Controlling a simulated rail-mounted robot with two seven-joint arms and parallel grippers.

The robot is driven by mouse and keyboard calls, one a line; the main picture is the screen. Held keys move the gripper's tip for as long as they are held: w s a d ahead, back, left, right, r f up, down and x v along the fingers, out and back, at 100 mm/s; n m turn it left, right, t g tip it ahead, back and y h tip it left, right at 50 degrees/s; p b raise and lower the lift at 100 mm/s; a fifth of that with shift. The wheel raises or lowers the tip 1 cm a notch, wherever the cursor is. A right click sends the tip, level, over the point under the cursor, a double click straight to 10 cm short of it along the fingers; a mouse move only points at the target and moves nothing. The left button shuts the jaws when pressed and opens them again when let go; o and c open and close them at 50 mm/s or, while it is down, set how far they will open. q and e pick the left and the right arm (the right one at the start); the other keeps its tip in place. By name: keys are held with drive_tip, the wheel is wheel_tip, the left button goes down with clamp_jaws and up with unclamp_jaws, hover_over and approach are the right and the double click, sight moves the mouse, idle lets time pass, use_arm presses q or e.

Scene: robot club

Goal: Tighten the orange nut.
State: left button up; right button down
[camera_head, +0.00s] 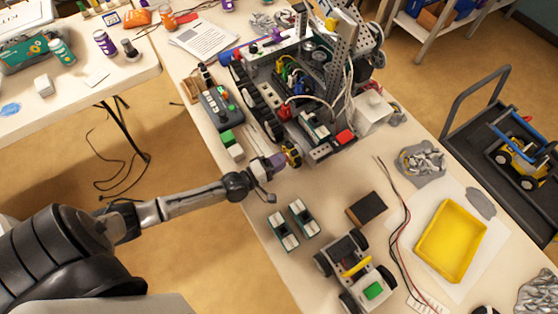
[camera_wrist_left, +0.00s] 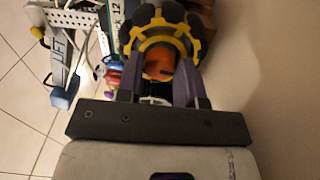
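The orange nut (camera_wrist_left: 158,66) shows in the left wrist view, in front of a yellow toothed wheel (camera_wrist_left: 185,38) with a black tread. In the head view this wheel (camera_head: 291,153) is small, at the near corner of the big robot on the table. My left gripper (camera_head: 283,160) reaches up to it from the left. Its two dark purple fingers (camera_wrist_left: 158,75) lie on either side of the nut in the left wrist view, with no clear gap to it. In the head view the nut is hidden at the fingertips. My right gripper is not in view.
The big robot (camera_head: 322,120) with wires and tracks stands just beyond the gripper. Two small modules (camera_head: 292,225), a wheeled car (camera_head: 356,268) and a yellow tray (camera_head: 450,240) lie nearer on the table.

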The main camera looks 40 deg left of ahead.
use_arm(q)
drive_tip(key=o, duration=0.4)
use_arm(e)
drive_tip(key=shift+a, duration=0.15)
use_arm(q)
drive_tip(key=v, duration=1.3)
drive_tip(key=shift+s+a, duration=0.15)
drive_tip(key=shift+s, duration=0.25)
